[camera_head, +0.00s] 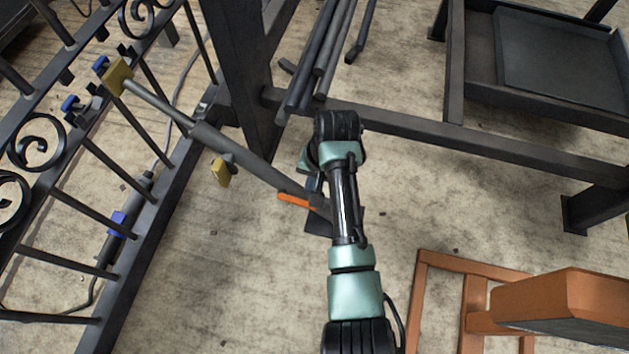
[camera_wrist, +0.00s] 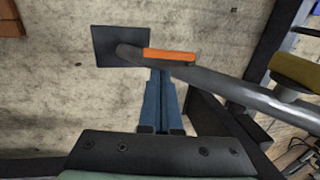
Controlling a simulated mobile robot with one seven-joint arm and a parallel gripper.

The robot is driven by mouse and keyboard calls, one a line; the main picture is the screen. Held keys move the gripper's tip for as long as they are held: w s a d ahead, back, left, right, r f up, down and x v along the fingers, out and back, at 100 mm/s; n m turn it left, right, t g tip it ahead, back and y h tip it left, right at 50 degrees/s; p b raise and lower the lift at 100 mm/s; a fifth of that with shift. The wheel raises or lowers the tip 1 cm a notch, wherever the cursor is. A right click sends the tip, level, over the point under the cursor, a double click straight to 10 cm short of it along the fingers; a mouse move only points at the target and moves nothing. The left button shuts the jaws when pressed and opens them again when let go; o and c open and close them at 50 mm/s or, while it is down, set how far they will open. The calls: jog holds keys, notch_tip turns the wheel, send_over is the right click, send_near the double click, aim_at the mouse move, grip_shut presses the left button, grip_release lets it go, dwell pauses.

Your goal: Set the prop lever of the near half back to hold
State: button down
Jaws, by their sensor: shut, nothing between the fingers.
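The prop is a grey tube (camera_head: 240,150) running from a yellow plate (camera_head: 117,77) at the gate half (camera_head: 125,262) down to a dark foot plate (camera_head: 318,224) on the floor. An orange lever (camera_head: 293,200) sits on the tube's lower end, partly hidden by my arm in the head view. In the wrist view the orange lever (camera_wrist: 170,55) lies across the tube (camera_wrist: 225,85), beside the foot plate (camera_wrist: 113,48). My gripper (camera_wrist: 161,72) is shut and empty, with its blue fingertips close to the lever; contact cannot be told. A yellow tab (camera_head: 221,172) sticks out mid-tube.
A dark post (camera_head: 243,70) and a low dark beam (camera_head: 430,133) stand behind my gripper, with dark bars (camera_head: 322,50) leaning there. An orange-brown frame (camera_head: 420,300) is at lower right. A dark tray (camera_head: 560,65) is at upper right. Bare floor lies left of my arm.

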aim_at(304, 202)
jog(key=f+b, duration=0.4)
jog(key=f, duration=0.1)
jog(key=a+f+b, duration=0.1)
jog(key=f+b, duration=0.1)
jog(key=shift+w+a+f, duration=0.1)
jog(key=shift+w+f, duration=0.15)
jog(key=shift+f, duration=0.05)
